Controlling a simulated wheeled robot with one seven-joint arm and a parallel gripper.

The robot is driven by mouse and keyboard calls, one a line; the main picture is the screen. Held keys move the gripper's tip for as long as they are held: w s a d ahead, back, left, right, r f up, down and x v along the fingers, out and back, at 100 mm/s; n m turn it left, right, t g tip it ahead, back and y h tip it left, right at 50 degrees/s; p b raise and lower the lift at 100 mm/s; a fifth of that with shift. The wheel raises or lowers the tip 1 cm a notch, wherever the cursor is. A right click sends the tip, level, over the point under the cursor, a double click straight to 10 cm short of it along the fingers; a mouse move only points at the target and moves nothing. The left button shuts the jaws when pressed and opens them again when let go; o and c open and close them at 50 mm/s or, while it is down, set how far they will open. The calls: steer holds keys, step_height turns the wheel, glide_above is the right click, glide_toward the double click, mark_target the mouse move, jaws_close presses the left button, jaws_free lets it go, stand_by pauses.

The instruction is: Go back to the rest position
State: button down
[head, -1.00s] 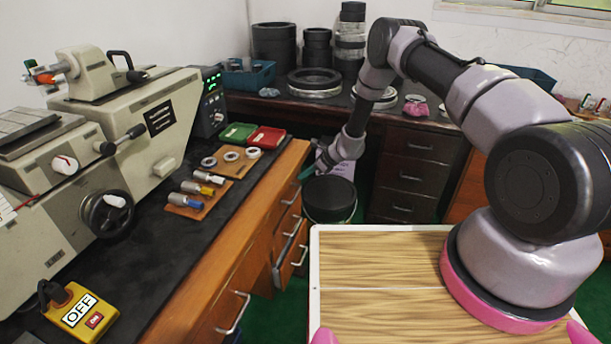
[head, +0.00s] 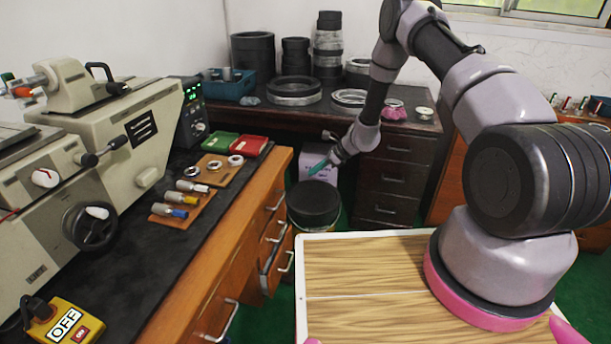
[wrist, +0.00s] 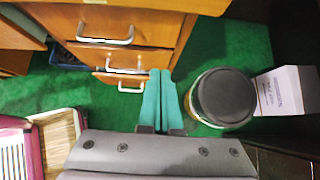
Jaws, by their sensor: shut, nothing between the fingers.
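My gripper (head: 318,168) shows in the head view above the dark round bin, between the wooden workbench and the dark drawer cabinet. In the wrist view its two teal fingers (wrist: 159,98) lie close together, shut and empty. They point toward the wooden drawers over the green floor. My arm arches up from its pink-ringed base on the right of the head view and comes down to the gripper. The fingers are clear of the bench and the bin.
The wooden workbench (head: 215,262) with metal drawer handles stands at left. The black-lidded bin (head: 313,203) stands on the floor, also in the wrist view (wrist: 224,97), beside a white box (wrist: 287,91). A dark cabinet (head: 396,174) is behind. Three rings lie on a board (head: 219,172).

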step_height(320, 180, up, 22)
steer(key=d+n, duration=0.2)
steer(key=n, duration=0.3)
steer(key=s+d+r+n+h, duration=0.15)
steer(key=s+r, duration=0.25)
steer(key=r, duration=0.4)
steer(key=s+d+r+n, duration=0.2)
steer(key=s+r+n, duration=0.15)
steer(key=r, duration=0.45)
steer(key=s+d+r+n+t+h, duration=0.2)
steer(key=s+d+r+n, duration=0.25)
steer(key=s+r, duration=0.9)
steer(key=s+d+r+n+t+h, duration=0.1)
steer(key=s+d, duration=0.2)
steer(key=s, duration=0.4)
steer(key=s+d+r+n+t+h, duration=0.1)
steer(key=s+d, duration=0.3)
steer(key=s, duration=0.4)
steer(key=shift+d+n+h, duration=0.15)
steer(key=shift+n+h, duration=0.3)
steer(key=shift+h, duration=0.1)
